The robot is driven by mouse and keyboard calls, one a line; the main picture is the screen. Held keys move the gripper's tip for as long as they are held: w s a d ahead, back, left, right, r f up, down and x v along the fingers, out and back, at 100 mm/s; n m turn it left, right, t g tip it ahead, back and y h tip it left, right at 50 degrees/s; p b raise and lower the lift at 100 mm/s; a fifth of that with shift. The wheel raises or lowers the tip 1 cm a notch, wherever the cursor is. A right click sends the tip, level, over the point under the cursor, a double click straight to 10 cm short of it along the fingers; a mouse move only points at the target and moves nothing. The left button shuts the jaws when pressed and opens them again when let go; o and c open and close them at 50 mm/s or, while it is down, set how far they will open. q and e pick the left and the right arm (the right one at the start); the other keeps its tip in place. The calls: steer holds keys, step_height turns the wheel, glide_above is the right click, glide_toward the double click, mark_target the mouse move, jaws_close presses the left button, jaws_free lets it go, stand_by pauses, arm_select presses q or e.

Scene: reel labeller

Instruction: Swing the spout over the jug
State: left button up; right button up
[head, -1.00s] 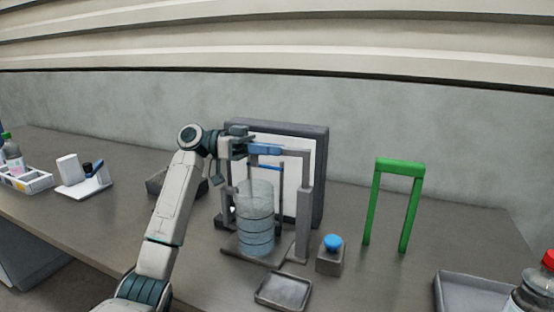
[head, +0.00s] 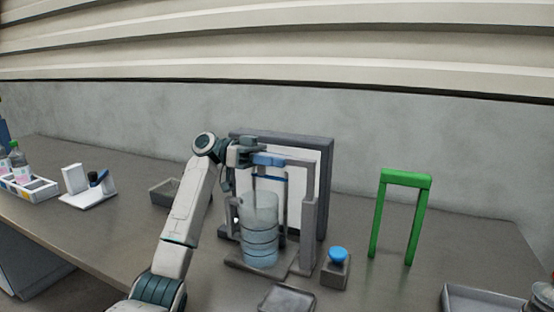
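The clear bluish jug (head: 259,236) stands upright on the grey base of the dispenser frame (head: 308,222). The blue spout (head: 268,160) is a short bar at the top of the frame, above the jug. My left gripper (head: 254,158) is at the left end of the blue spout, high over the jug's left side. Its fingers are small and partly overlap the spout, so I cannot tell whether they are shut on it. My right gripper is not in view.
A blue button on a grey box (head: 335,271) stands right of the frame, with a green arch (head: 406,179) farther right. A grey tray (head: 287,299) lies in front. A white stand (head: 88,193) and bottle rack (head: 28,188) are at left.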

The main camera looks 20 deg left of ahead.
arm_select(q)
steer(key=shift+r, duration=0.1)
